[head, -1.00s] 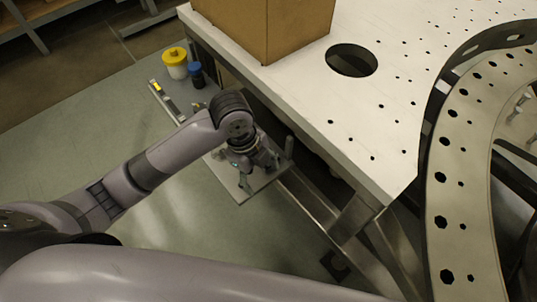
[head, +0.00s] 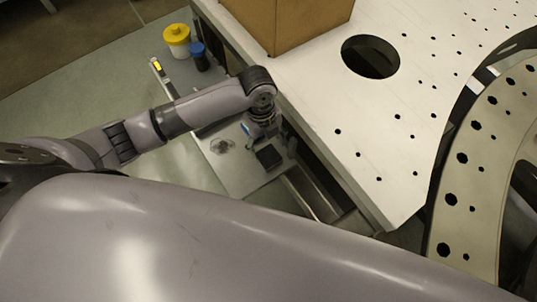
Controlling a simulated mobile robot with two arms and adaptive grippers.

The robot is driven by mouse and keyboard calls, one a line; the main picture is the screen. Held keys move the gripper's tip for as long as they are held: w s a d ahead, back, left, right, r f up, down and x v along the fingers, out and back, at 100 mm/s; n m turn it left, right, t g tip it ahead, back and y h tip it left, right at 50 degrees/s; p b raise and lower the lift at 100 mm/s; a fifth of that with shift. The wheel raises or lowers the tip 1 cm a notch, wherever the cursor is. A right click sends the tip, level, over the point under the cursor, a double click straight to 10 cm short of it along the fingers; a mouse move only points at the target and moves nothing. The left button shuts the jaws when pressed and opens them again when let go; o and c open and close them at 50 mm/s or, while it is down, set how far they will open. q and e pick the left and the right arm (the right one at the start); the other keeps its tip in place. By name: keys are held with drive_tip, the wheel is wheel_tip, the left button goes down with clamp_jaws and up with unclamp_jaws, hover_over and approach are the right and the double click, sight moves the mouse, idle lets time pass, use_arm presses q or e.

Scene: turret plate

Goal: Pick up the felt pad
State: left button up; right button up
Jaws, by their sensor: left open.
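A small dark square, which looks like the felt pad (head: 268,158), lies flat on the light grey low surface beside the white perforated table. My left gripper (head: 264,133) is just above and behind it in the picture, pointing down. The gripper is open, and its fingers are small and partly hidden under the wrist. The pad appears apart from the fingers, though the exact gap is hard to tell. My right gripper is not in view.
A grey mesh-like item (head: 222,146) lies left of the pad. A yellow-lidded jar (head: 177,40), a blue-capped bottle (head: 199,56) and a level-like bar (head: 162,76) stand or lie further back. The white table (head: 350,110) with a cardboard box (head: 285,22) borders the right.

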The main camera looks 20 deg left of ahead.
sight(268, 156)
use_arm(q)
wheel_tip(268, 156, down, 3)
drive_tip(key=shift+d+f, duration=0.15)
drive_tip(key=shift+f, duration=0.05)
drive_tip(key=shift+f+p, duration=0.3)
drive_tip(key=shift+f, duration=0.05)
drive_tip(key=f, duration=0.3)
drive_tip(key=shift+d+f+p, duration=0.2)
drive_tip(key=shift+p, duration=0.1)
drive_tip(key=shift+f, duration=0.4)
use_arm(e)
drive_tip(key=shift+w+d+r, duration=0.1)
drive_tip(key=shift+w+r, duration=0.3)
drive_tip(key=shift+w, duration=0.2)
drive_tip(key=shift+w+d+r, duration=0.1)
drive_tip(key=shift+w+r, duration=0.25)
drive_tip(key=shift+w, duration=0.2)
use_arm(q)
drive_tip(key=c, duration=0.8)
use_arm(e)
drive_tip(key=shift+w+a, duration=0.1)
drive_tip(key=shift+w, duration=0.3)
